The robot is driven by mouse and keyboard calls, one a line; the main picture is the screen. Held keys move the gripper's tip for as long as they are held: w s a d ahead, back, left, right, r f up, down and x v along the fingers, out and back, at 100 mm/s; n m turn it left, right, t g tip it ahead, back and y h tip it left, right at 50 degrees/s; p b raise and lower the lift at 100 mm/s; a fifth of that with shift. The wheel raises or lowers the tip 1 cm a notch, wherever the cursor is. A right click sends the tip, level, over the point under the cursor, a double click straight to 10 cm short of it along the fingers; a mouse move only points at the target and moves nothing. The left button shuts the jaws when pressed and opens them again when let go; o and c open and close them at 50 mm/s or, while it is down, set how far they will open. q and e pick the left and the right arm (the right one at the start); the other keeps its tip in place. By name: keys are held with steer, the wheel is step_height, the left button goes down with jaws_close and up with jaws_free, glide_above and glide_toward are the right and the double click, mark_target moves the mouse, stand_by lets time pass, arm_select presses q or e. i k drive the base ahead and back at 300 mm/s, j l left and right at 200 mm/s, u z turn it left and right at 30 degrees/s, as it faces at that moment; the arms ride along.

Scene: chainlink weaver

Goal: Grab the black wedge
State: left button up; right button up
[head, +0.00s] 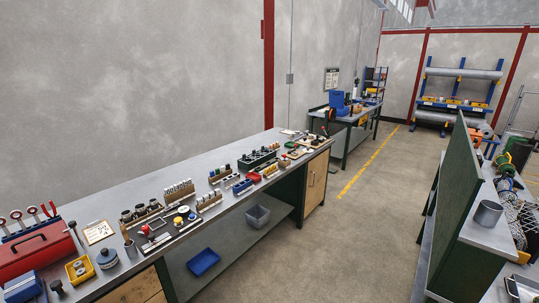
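I cannot pick out the black wedge for certain; the small parts are too far off to tell apart. Several small dark pieces lie on the long workbench (105,266), which runs from the lower left toward the middle. A dark rack of black parts (258,158) stands toward its far half. A small dark upright piece (57,287) stands at the near left. Neither of my grippers is in view.
A red toolbox (35,249) and a yellow bin (79,269) sit at the bench's near end. A blue tray (203,262) and a grey bin (257,215) are on the lower shelf. A green-panelled bench (455,205) stands right; the floor between (345,235) is clear.

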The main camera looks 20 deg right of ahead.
mark_target(517, 184)
steer(key=i+l+z, duration=0.1)
steer(key=i+z, duration=0.35)
steer(key=i+j+z, duration=0.1)
steer(key=i+z, duration=0.6)
steer(key=i, duration=0.65)
steer(key=i+j+z, duration=0.15)
steer(key=i+z, duration=0.2)
steer(key=i, duration=0.55)
steer(key=i+z, duration=0.35)
steer(key=i, duration=0.45)
steer(key=i+j+z, duration=0.1)
steer(key=i+z, duration=0.15)
steer(key=i, duration=1.75)
steer(key=i+u, duration=0.15)
steer(key=i, duration=1.1)
